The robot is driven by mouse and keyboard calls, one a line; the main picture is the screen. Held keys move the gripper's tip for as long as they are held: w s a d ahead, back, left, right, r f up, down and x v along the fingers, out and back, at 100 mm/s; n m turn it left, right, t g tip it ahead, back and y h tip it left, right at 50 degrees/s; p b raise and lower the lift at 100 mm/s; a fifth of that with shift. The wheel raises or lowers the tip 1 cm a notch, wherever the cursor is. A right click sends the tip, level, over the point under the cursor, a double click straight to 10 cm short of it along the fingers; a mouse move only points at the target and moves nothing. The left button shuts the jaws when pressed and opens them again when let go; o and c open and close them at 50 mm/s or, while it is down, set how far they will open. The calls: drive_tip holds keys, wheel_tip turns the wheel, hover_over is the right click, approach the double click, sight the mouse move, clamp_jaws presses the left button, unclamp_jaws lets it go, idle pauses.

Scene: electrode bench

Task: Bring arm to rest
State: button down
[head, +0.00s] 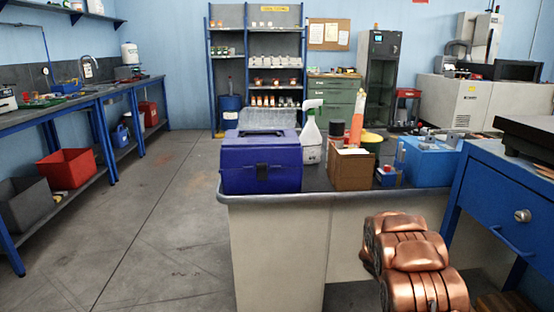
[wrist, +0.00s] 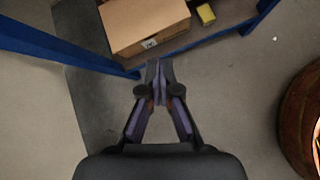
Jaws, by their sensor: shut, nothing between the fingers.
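My gripper (wrist: 157,68) shows in the wrist view. Its two fingers meet at the tips and hold nothing. It points toward the floor and the low shelf of a blue-framed bench. In the head view the gripper is hidden. Only a copper-coloured part of my own arm (head: 415,258) shows there, at the lower right in front of the bench.
A cardboard box (wrist: 145,22) and a yellow item (wrist: 206,14) sit on the low shelf. A blue leg (wrist: 65,47) runs close left of my fingers. A blue toolbox (head: 262,163) and spray bottle (head: 311,137) stand on the bench ahead. Floor at left is clear.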

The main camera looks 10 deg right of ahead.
drive_tip(key=s+a+r+m+y+p, duration=0.15)
drive_tip(key=s+a+r+p, duration=0.3)
drive_tip(key=r, duration=0.55)
drive_tip(key=s+a+r+m+p, duration=0.3)
drive_tip(key=a+r, duration=0.3)
drive_tip(key=r, duration=0.3)
drive_tip(key=s+a+r+m+y+p, duration=0.1)
drive_tip(key=s+a+r+m+p, duration=0.25)
drive_tip(key=r, duration=0.65)
drive_tip(key=s+a+r+m+y+p, duration=0.2)
drive_tip(key=s+a+r+p, duration=0.6)
drive_tip(key=a, duration=0.5)
drive_tip(key=s+a+r+m+y+p, duration=0.2)
drive_tip(key=s+a+r+y+p, duration=0.2)
drive_tip(key=s+a+r, duration=0.9)
drive_tip(key=p, duration=0.3)
drive_tip(key=shift+s+r+p, duration=0.2)
drive_tip(key=shift+s+p, duration=0.15)
drive_tip(key=shift+s, duration=0.05)
drive_tip(key=shift+y, duration=0.25)
